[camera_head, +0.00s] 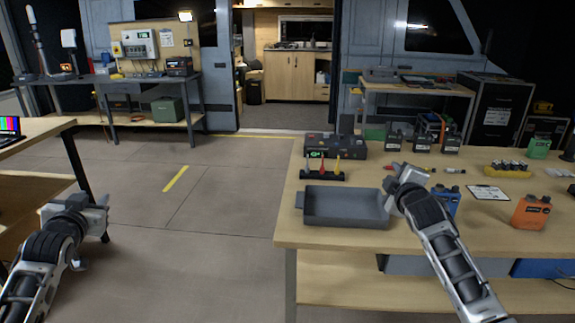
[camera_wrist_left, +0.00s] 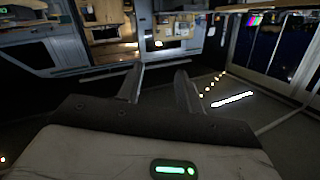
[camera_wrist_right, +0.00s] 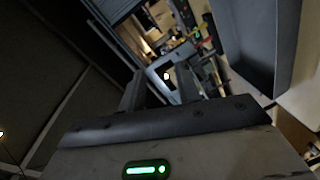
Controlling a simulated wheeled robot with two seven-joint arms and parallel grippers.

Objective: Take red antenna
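The red antenna (camera_head: 322,170) stands upright in a small black rack (camera_head: 311,176) on the right-hand workbench, between a pale antenna (camera_head: 307,166) and a yellow antenna (camera_head: 338,166). My right gripper (camera_head: 399,178) is above the bench, right of the rack and by the grey tray's right end. Its fingers are apart and empty in the right wrist view (camera_wrist_right: 160,72). My left gripper (camera_head: 98,213) is over the floor at the left, far from the rack. Its fingers are apart and empty in the left wrist view (camera_wrist_left: 159,70).
The grey tray (camera_head: 345,208) lies empty in front of the rack. A dark box with a green display (camera_head: 335,146) stands behind it. An orange bottle (camera_head: 531,212), a clipboard (camera_head: 488,192) and several dark bottles share the bench. The floor left of the bench is clear.

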